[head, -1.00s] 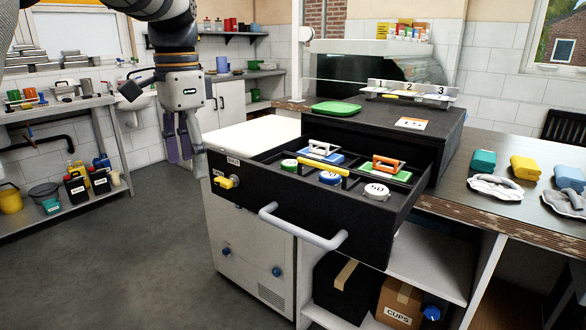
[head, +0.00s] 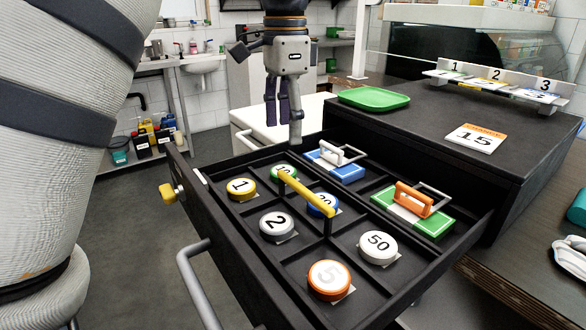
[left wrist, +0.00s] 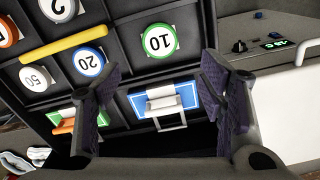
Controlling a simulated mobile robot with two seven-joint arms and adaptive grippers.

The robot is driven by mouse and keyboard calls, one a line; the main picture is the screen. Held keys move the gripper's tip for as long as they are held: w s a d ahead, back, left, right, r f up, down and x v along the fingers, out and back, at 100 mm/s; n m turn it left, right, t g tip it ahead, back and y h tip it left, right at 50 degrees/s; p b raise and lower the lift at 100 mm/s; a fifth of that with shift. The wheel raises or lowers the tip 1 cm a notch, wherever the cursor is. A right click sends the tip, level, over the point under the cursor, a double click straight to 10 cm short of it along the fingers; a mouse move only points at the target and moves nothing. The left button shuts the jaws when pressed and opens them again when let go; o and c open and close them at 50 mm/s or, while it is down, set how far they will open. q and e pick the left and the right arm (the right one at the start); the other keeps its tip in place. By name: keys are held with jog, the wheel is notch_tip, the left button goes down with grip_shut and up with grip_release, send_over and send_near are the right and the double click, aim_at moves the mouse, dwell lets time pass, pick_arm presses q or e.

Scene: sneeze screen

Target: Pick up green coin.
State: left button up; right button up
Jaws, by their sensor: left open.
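The green coin (head: 283,173), a round piece with a green rim and a white face marked 10, lies in a back compartment of the open black drawer (head: 243,262). A yellow bar partly overlaps it in the head view. It shows whole in the left wrist view (left wrist: 160,41). My left gripper (head: 284,125) points down near the drawer's far edge, beyond and above the green coin in the head view. My right gripper is in neither view.
Nearby compartments hold a yellow coin (head: 242,188), a white 2 coin (head: 277,224), a blue coin (head: 323,204) and others. Blue (head: 336,164) and green (head: 411,212) handled blocks lie right of the coin.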

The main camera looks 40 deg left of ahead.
pick_arm(q)
notch_tip(320, 180, down, 8)
jog(key=shift+f, duration=0.1)
jog(key=c, duration=1.1)
